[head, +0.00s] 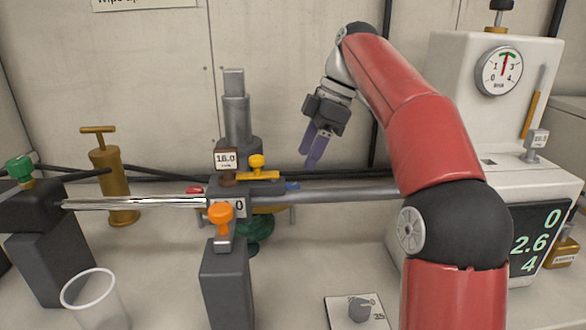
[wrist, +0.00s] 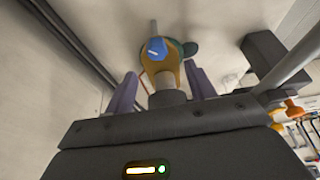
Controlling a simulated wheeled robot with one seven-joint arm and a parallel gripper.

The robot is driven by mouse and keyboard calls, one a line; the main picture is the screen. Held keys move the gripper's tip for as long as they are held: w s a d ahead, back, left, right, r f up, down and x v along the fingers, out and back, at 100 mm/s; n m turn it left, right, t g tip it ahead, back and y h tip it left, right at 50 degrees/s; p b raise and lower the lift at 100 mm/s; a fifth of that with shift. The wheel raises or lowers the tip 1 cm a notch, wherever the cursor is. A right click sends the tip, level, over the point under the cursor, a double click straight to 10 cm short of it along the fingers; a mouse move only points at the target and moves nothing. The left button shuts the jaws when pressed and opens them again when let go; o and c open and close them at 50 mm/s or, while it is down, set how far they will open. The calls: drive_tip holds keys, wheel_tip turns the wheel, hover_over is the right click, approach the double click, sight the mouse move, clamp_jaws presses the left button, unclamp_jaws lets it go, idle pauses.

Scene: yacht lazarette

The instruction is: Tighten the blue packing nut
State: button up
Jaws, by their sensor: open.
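The blue packing nut (wrist: 156,49) shows in the wrist view on a brass-orange valve body with a grey stem. In the head view a small blue piece (head: 292,187), which looks like this nut, shows just behind the horizontal pipe and is partly hidden. My gripper (head: 315,148) hangs above and a little right of it, purple fingers pointing down. In the wrist view my gripper's fingers (wrist: 161,88) are apart, with nothing held between them. The nut appears beyond the fingertips, between them in the picture; I see no contact.
The horizontal pipe (head: 330,192) runs between the valve block and my arm. A yellow handle (head: 257,173), an orange knob (head: 220,214), a red piece (head: 195,190) and a green wheel (head: 258,232) crowd the valve. A clear cup (head: 92,297) stands front left. A white gauge machine (head: 455,75) stands right.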

sight(293, 185)
drive_tip(key=x, duration=0.7)
drive_tip(key=shift+w+a+f, duration=0.2)
drive_tip(key=shift+w+f, duration=0.05)
drive_tip(key=shift+f, duration=0.1)
drive_tip(key=c, duration=1)
